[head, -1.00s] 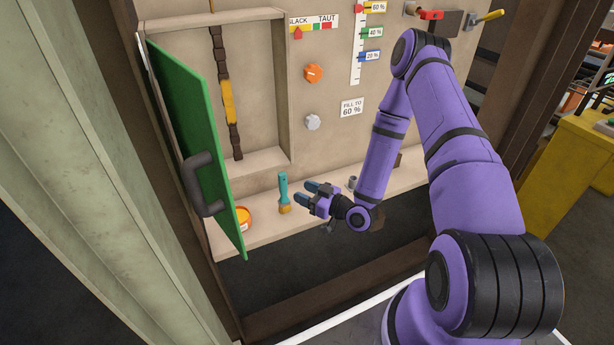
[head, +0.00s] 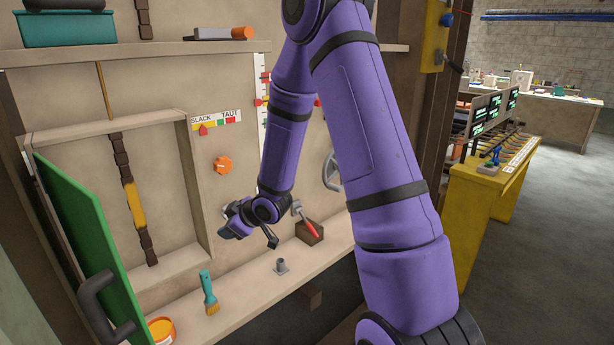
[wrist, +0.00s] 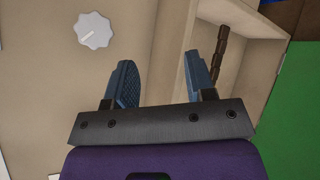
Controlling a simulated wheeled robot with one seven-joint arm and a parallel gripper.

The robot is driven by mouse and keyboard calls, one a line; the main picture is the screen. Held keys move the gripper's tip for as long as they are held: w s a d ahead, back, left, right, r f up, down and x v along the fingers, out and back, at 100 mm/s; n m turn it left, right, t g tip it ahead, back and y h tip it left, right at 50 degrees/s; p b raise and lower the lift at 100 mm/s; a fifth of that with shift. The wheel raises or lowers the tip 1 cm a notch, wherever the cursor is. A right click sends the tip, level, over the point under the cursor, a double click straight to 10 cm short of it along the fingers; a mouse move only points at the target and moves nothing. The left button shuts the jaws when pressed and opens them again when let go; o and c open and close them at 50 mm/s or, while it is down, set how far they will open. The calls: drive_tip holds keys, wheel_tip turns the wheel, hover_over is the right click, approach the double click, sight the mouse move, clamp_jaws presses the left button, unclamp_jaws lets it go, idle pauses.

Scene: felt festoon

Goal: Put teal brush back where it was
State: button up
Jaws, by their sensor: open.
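The brush is not visible in the wrist view.
The green door (head: 80,240) with its dark handle stands open at left. An orange tub (head: 161,331) sits left of the brush. A small grey peg (head: 281,267) and a brown block with a red-handled tool (head: 309,232) are to the right. The orange knob (head: 222,166) is above.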

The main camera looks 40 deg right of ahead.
drive_tip(key=s+d+r+m+g+h, duration=0.1)
drive_tip(key=s+r+m+h, duration=0.1)
drive_tip(key=s+r, duration=0.55)
drive_tip(key=s+r+m+g+h, duration=0.1)
drive_tip(key=s+r+m+h, duration=0.2)
drive_tip(key=r, duration=0.8)
drive_tip(key=s+a+r+m+g, duration=0.1)
drive_tip(key=s+r, duration=0.1)
drive_tip(key=s, duration=0.5)
drive_tip(key=s+a+r+m+g+y, duration=0.1)
drive_tip(key=s+r, duration=0.2)
drive_tip(key=s, duration=0.5)
drive_tip(key=s+a+r+m, duration=0.1)
drive_tip(key=s+a+r, duration=0.1)
drive_tip(key=s, duration=0.6)
drive_tip(key=shift+r+g, duration=0.4)
drive_tip(key=shift+r, duration=0.2)
